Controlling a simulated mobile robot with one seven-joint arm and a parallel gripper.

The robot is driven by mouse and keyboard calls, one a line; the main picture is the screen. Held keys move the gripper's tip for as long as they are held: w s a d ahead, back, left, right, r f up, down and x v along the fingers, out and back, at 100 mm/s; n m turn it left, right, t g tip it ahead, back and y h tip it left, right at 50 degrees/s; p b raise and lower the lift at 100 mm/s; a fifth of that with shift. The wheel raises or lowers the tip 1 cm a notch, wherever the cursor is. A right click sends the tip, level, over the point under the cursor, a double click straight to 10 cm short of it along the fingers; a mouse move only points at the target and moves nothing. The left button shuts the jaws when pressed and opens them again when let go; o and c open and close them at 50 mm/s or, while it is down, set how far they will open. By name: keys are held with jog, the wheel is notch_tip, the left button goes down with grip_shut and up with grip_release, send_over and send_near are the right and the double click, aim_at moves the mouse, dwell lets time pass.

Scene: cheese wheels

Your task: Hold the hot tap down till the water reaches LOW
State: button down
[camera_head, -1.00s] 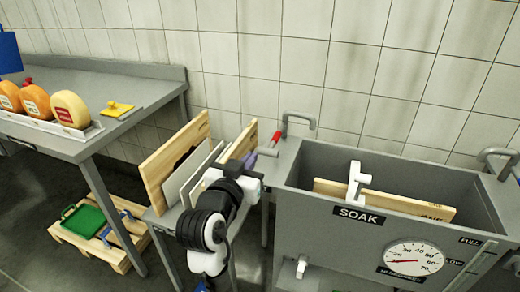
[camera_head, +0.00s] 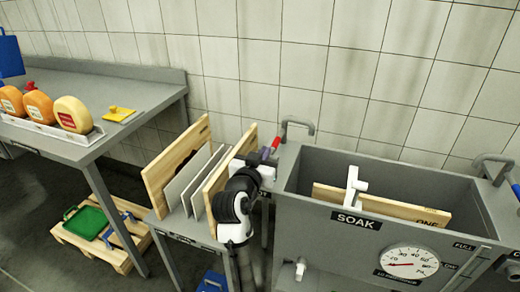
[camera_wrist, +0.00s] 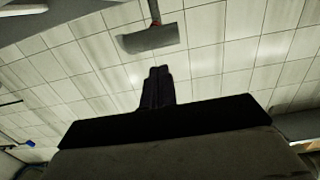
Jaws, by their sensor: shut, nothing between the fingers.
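The hot tap (camera_head: 283,130) stands at the left back corner of the grey SOAK tank (camera_head: 330,238), with a red lever. In the wrist view the lever's grey paddle (camera_wrist: 150,38) is ahead of my fingers, with a visible gap in the picture. My gripper (camera_wrist: 157,80) is shut and empty; in the head view it (camera_head: 262,158) is close beside the lever, and contact cannot be told there. The LOW mark (camera_head: 449,266) is on the tank's front right, below the FULL mark (camera_head: 463,246). I see no water surface behind the tank's front wall.
A wooden board (camera_head: 385,205) and a white fitting (camera_head: 354,185) are in the tank. A blue-handled tap (camera_head: 500,172) is at right. A dial (camera_head: 409,262) is on the front. Upright boards (camera_head: 180,165) stand left of my arm; cheeses (camera_head: 72,113) are on the left table.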

jog(key=shift+w+f, duration=0.1)
jog(key=shift+f, duration=0.5)
jog(key=shift+f, duration=0.1)
